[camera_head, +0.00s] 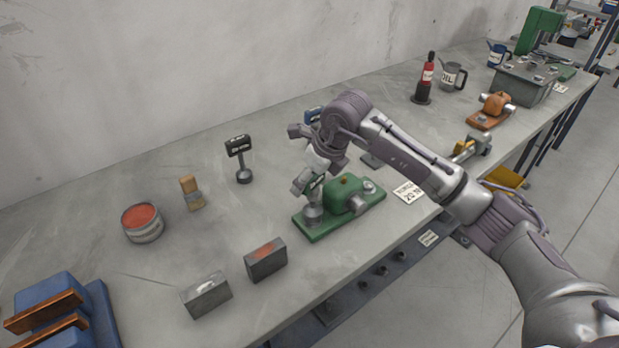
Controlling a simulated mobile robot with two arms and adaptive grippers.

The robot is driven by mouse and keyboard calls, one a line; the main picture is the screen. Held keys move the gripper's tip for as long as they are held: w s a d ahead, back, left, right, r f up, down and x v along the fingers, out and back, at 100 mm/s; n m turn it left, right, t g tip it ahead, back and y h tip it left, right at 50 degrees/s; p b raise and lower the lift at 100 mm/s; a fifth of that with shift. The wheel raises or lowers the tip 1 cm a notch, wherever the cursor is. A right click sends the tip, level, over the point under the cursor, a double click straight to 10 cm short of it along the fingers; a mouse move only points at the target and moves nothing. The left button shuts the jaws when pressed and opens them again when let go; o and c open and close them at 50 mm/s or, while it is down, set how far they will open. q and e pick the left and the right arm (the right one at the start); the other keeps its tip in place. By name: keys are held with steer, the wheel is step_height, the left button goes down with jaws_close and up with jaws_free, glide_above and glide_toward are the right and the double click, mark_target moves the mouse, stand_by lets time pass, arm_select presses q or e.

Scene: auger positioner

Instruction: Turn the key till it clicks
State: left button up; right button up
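A green device (345,194) on a green base plate sits on the bench near its front edge. My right gripper (311,186) comes in from the right and points down just above the silver cylinder. Its fingers are small and overlap the device, so I cannot tell whether they are open, shut or touching. I cannot make out a key; the gripper may hide it. My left gripper is not in view.
Two grey blocks (206,295) (265,259) lie in front.

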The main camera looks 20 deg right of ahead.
steer(key=shift+f+b, duration=0.65)
steer(key=shift+f, duration=0.05)
stand_by(0.4)
steer(key=o, duration=0.7)
steer(key=shift+c, duration=0.2)
steer(key=c, duration=1.1)
steer(key=shift+o, duration=0.2)
